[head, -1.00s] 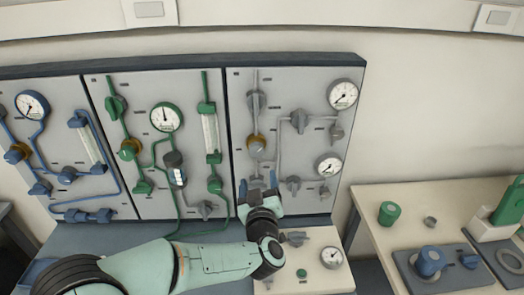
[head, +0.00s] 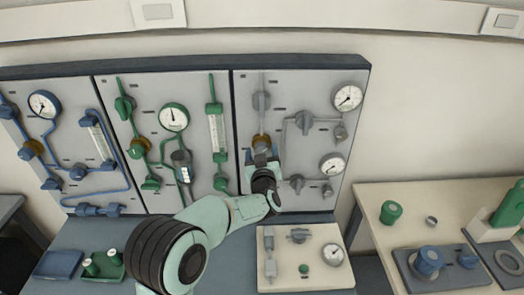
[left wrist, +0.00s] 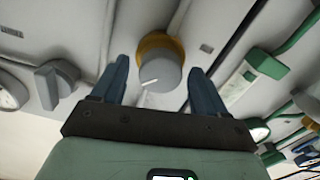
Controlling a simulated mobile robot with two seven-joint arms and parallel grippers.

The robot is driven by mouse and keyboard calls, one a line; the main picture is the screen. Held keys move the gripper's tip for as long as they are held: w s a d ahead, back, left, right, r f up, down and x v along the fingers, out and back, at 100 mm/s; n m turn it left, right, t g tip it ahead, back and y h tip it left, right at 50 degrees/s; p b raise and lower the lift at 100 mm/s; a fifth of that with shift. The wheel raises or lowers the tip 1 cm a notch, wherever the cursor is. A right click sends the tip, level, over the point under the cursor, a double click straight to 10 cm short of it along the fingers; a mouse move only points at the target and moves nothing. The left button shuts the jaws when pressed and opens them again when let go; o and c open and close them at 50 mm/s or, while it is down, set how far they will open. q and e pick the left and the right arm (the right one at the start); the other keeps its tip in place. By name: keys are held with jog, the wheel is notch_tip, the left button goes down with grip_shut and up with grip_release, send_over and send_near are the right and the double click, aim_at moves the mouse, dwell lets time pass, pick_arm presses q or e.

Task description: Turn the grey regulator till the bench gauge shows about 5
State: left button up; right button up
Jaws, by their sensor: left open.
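The grey regulator (left wrist: 161,75) is a round grey knob with a white mark and a brass-yellow collar, on the grey right-hand panel. In the head view the regulator (head: 261,139) is partly hidden by my left gripper (head: 262,156). In the left wrist view my left gripper (left wrist: 159,68) is open, one blue finger on each side of the knob, with gaps showing; I cannot tell how deep the fingers reach. The bench gauge (head: 333,256) is a white dial on the cream bench plate; its needle reading is too small to tell. My right gripper is out of view.
The grey panel also holds an upper gauge (head: 347,97), a lower gauge (head: 332,165) and several grey valves around the regulator. The green panel (head: 140,85) is to its left. A side table (head: 375,225) with blue and green items stands at the right.

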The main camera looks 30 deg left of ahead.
pick_arm(q)
jog(key=c, duration=1.1)
jog(key=shift+o, duration=0.2)
jog(key=m+p, duration=0.1)
jog(key=m, duration=0.2)
jog(key=shift+w+r, duration=0.1)
jog(key=shift+r, duration=0.05)
jog(key=shift+m+p, duration=0.5)
jog(key=shift+m, duration=0.6)
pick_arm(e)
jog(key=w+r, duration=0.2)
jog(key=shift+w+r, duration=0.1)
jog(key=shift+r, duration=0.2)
pick_arm(q)
jog(key=o, duration=1.1)
jog(key=shift+c, duration=0.2)
